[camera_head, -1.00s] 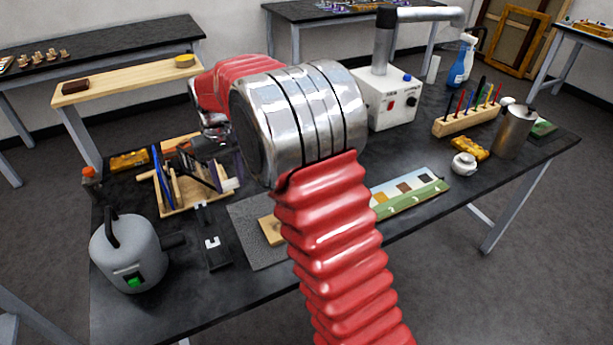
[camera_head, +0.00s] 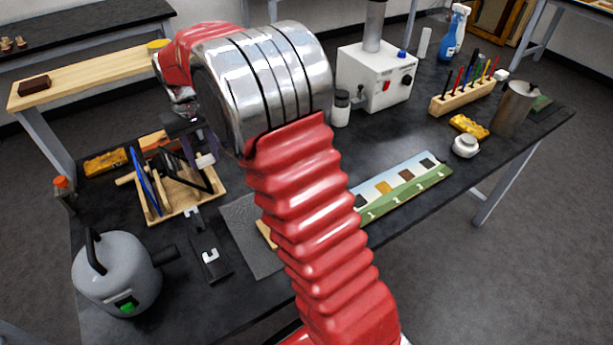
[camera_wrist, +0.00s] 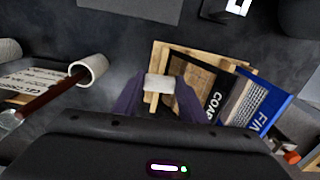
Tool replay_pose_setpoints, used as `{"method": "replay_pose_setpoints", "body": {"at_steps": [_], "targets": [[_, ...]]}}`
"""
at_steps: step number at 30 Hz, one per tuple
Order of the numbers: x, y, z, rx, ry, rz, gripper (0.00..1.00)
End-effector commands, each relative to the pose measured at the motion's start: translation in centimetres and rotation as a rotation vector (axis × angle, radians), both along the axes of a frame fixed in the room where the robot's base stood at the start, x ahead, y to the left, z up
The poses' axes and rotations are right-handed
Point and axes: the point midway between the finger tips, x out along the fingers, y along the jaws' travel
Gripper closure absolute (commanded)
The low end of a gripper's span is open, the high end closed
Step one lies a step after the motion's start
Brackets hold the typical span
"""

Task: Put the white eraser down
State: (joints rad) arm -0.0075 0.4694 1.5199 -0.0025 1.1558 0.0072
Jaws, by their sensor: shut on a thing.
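My gripper (camera_wrist: 158,92) has purple fingers and is shut on the white eraser (camera_wrist: 159,83), a small pale block across the fingertips. In the head view the eraser (camera_head: 206,160) shows just below my gripper (camera_head: 197,150), above the right back part of a wooden rack (camera_head: 180,215). The rack holds sanding sheets, a blue one (camera_wrist: 258,100) and a dark one among them. In the wrist view the rack lies beyond and to the right of the fingertips. The eraser's underside is hidden, so I cannot tell its height above the rack or table.
A grey kettle-like pot (camera_head: 118,270) stands at the table's front left. A black tool (camera_head: 209,258) and a grey mat (camera_head: 250,235) lie right of the rack. A white box with a pipe (camera_head: 375,80) and a small jar (camera_head: 340,108) stand farther back. A colour-patch card (camera_head: 400,190) lies right of my arm.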

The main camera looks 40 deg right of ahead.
Motion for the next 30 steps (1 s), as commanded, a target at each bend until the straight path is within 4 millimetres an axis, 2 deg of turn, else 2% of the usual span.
{"method": "replay_pose_setpoints", "body": {"at_steps": [7,11,17,24,30], "targets": [[-0.1,-0.4,0.0,0.0,0.0,-0.004,0.9],[-0.6,-2.2,0.2,0.0,-0.001,-0.009,0.9],[-2.8,-8.1,0.8,0.0,0.0,-0.026,0.9],[-7.5,-16.3,1.5,0.0,0.0,-0.046,0.9],[-11.7,-21.5,1.8,0.001,0.001,-0.058,0.9]]}}
